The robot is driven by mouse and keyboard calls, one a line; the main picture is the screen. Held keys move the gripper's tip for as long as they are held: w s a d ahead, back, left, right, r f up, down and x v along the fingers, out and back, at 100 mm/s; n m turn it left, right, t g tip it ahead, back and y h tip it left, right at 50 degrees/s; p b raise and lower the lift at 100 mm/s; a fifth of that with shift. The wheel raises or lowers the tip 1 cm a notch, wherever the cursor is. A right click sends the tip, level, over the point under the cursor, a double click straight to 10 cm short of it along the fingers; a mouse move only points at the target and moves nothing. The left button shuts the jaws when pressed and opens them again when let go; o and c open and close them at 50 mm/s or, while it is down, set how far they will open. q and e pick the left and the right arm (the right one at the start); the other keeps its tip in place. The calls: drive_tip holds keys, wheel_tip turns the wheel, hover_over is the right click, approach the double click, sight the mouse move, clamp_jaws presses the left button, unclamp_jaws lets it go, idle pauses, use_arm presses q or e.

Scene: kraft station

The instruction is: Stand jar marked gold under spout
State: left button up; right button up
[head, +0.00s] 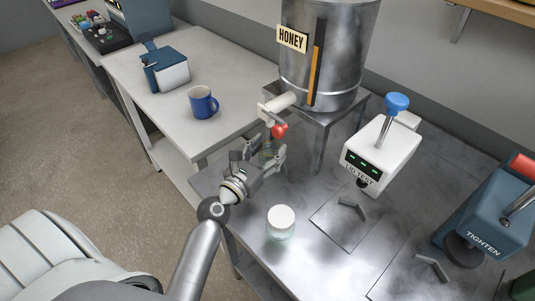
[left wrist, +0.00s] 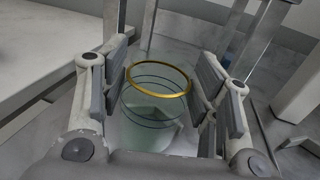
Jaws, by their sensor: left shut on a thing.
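The clear glass jar marked with a gold ring (left wrist: 158,94) stands upright between the pads of my left gripper (left wrist: 160,92) in the left wrist view. In the head view my left gripper (head: 264,157) is shut on this jar, which is mostly hidden there by the fingers. The gripper is just below the spout (head: 281,102) with its red tap handle (head: 280,131). The spout comes out of the steel honey tank (head: 330,60). I cannot tell whether the jar touches the table. My right gripper does not show.
A second jar with a white lid (head: 281,221) stands on the steel table (head: 300,262), near my left forearm. The tank rests on a metal stand (head: 322,118). A white lid test device (head: 375,157) and a blue tighten device (head: 490,215) stand right. A blue mug (head: 203,103) is left.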

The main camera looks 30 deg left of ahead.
use_arm(q)
drive_tip(key=shift+f, duration=0.6)
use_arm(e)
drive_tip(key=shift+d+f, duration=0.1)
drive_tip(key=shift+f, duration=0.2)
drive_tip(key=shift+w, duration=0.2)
use_arm(q)
drive_tip(key=o, duration=1.1)
drive_tip(key=shift+f, duration=0.1)
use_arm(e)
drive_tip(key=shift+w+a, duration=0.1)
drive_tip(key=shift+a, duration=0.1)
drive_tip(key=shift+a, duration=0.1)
